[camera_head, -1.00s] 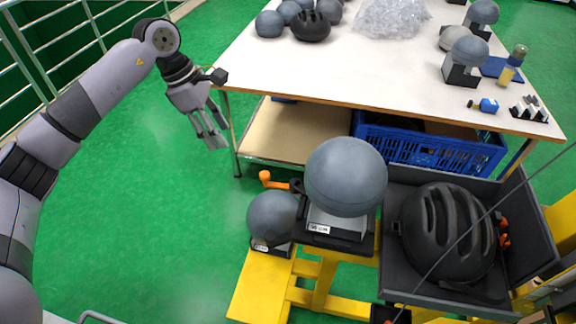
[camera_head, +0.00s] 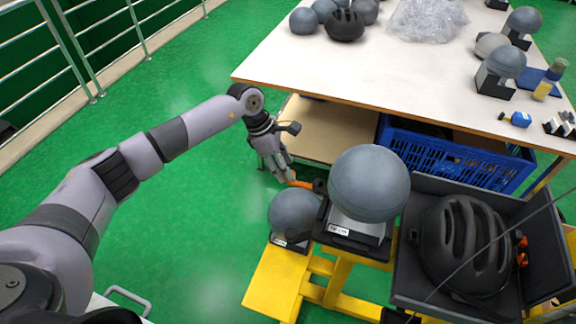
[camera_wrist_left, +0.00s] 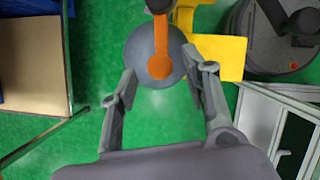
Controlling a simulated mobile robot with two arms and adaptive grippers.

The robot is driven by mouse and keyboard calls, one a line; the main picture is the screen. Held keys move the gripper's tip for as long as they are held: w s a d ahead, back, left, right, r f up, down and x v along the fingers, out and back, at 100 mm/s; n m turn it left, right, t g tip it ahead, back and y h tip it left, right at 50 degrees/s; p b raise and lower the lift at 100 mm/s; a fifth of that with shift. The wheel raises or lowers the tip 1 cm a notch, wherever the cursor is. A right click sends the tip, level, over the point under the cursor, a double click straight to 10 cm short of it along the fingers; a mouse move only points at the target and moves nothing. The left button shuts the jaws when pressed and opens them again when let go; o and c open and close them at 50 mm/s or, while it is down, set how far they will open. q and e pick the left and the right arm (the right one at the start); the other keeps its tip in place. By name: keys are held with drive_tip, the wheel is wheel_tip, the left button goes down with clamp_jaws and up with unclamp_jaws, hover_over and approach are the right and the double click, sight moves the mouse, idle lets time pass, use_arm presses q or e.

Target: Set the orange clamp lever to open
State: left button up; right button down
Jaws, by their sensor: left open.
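The orange clamp lever (camera_head: 301,184) sticks out to the left of the black clamp beside the larger grey headform (camera_head: 369,183). In the left wrist view the lever (camera_wrist_left: 161,45) shows as an orange bar with a round end, in front of a grey ball (camera_wrist_left: 141,52). My left gripper (camera_head: 287,180) is at the lever's free end in the head view. In the left wrist view its open fingers (camera_wrist_left: 164,82) stand on either side of the lever's line, with the round end a little beyond or between the tips. Contact is not visible. My right gripper is not in view.
A smaller grey headform (camera_head: 295,214) sits low on the yellow frame (camera_head: 272,283). A black helmet (camera_head: 463,245) lies in a dark box to the right. The white table (camera_head: 400,78) and a blue crate (camera_head: 450,163) stand behind. Green floor is free at left.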

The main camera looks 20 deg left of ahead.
use_arm(q)
drive_tip(key=shift+x, duration=1.1)
drive_tip(key=shift+c, duration=0.5)
clamp_jaws()
